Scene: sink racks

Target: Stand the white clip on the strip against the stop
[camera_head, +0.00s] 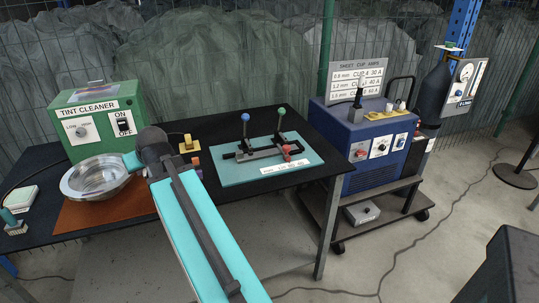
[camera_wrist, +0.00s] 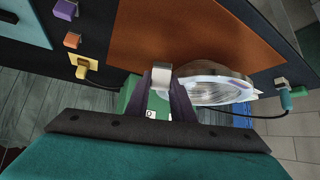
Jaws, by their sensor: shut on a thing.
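My gripper (camera_wrist: 164,80) is shut on a small white-grey block, which I take for the white clip (camera_wrist: 161,77), held between the dark fingertips in the wrist view. In the head view my arm covers the gripper and the clip; the arm's end is beside the metal bowl. A dark fixture (camera_head: 262,151) with a blue-knobbed and a green-knobbed lever and a red part (camera_head: 291,149) stands on a teal board (camera_head: 232,174), right of my arm. I cannot clearly tell the strip and the stop apart on it. The teal board's edge shows in the wrist view (camera_wrist: 22,22).
The metal bowl (camera_head: 98,178) is on an orange-brown mat (camera_head: 120,207), with the green tint cleaner box (camera_head: 105,125) behind it. Yellow (camera_wrist: 80,63), orange (camera_wrist: 72,40) and purple (camera_wrist: 65,9) blocks stand between mat and board. A blue welder cart (camera_head: 365,145) stands right.

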